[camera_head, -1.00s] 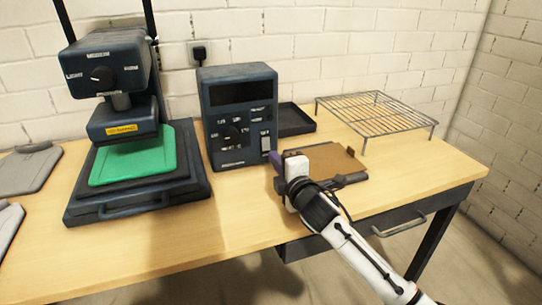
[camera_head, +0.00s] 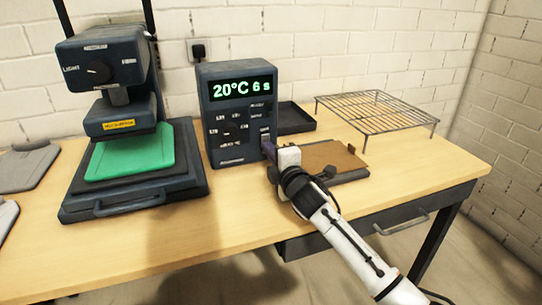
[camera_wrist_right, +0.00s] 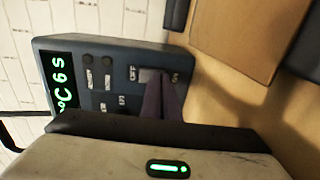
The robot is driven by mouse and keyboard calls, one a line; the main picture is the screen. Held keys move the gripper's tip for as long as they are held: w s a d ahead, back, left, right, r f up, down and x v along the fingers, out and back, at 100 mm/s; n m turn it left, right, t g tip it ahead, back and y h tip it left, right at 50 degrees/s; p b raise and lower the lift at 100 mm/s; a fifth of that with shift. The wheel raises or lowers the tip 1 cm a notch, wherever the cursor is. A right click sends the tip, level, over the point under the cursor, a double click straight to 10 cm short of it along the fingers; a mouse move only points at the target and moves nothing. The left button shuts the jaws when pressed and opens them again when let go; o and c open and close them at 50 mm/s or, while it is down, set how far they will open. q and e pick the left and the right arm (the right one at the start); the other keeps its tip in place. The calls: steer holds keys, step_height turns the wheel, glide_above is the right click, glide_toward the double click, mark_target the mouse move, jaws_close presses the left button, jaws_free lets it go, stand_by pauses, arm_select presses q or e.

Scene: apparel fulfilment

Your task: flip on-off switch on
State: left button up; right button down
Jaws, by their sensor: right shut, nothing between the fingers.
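The dark control box (camera_head: 236,120) stands on the table beside the heat press, and its display (camera_head: 241,88) is lit green with "20°C 6 s". The on-off switch (camera_head: 265,137) is the light rocker at the lower right of its front. My right gripper (camera_head: 270,152) is shut and empty, with its fingertips at the switch. In the right wrist view the purple fingers (camera_wrist_right: 160,100) reach the switch (camera_wrist_right: 150,75) and partly cover it; contact looks likely but is not certain. The lit display (camera_wrist_right: 62,82) shows there too. My left gripper is not in view.
The heat press (camera_head: 118,140) with a green pad (camera_head: 128,155) stands at the left. A brown board (camera_head: 330,155), a black tray (camera_head: 297,117) and a wire rack (camera_head: 375,112) are at the right. The table front is clear.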

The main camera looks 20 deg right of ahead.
steer(key=shift+s, duration=0.4)
steer(key=s, duration=0.3)
steer(key=s+p, duration=0.1)
steer(key=s, duration=0.2)
steer(key=s+r, duration=0.1)
steer(key=s, duration=0.2)
steer(key=shift+s+d, duration=0.2)
steer(key=shift+s, duration=0.05)
steer(key=shift+f, duration=0.1)
